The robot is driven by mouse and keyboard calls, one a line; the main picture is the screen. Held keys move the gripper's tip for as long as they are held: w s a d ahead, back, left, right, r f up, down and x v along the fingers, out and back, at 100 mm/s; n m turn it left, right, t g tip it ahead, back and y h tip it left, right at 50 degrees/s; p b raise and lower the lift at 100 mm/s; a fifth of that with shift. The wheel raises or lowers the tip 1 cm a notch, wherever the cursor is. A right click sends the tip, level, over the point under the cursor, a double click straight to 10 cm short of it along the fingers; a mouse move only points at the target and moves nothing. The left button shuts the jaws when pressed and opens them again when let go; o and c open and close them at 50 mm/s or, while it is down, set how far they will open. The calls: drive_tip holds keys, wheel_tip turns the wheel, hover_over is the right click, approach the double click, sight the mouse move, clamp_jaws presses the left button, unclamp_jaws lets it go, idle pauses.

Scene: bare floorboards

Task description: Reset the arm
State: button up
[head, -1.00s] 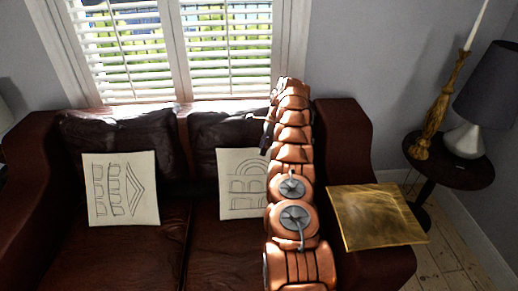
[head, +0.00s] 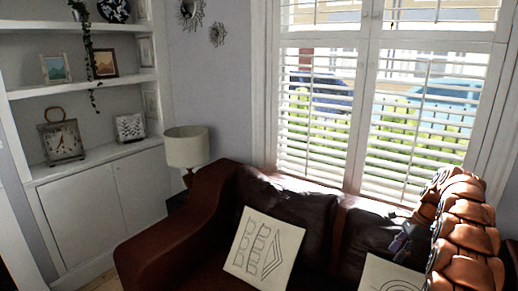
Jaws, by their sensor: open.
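My copper-coloured segmented arm stretches up from the lower right edge of the head view, in front of the sofa. My gripper (head: 402,242) shows as a small dark shape at the left of the arm's far end, over the right part of the sofa. It is open, and I see nothing held in it. Much of it is hidden by the arm or too small to make out.
A dark red leather sofa (head: 196,226) stands under a shuttered window (head: 370,100). Cushions with building drawings (head: 263,248) (head: 388,276) lie on it. A lamp (head: 187,147) stands behind its left arm. White shelves (head: 85,90) with a clock (head: 62,140) and frames are at left.

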drive_tip(key=s+a+r+n+g, duration=0.1)
drive_tip(key=s+a+r+n, duration=0.3)
drive_tip(key=a, duration=0.4)
drive_tip(key=s+a+r+n+h, duration=0.1)
drive_tip(key=s+a+r+n, duration=0.25)
drive_tip(key=s+a, duration=0.35)
drive_tip(key=s+a+r+n+g, duration=0.1)
drive_tip(key=s+a+r+n, duration=0.2)
drive_tip(key=s+a+r, duration=0.35)
drive_tip(key=s+a+f+n+h, duration=0.1)
drive_tip(key=s+a+n, duration=0.1)
drive_tip(key=s, duration=0.7)
drive_tip(key=s+a+f+n+h, duration=0.1)
drive_tip(key=s+a+f+n, duration=0.1)
drive_tip(key=s, duration=0.7)
drive_tip(key=s+a+f+n+h, duration=0.1)
drive_tip(key=s+a+n, duration=0.3)
drive_tip(key=s, duration=0.5)
drive_tip(key=shift+f+n, duration=0.75)
drive_tip(key=shift+n, duration=0.3)
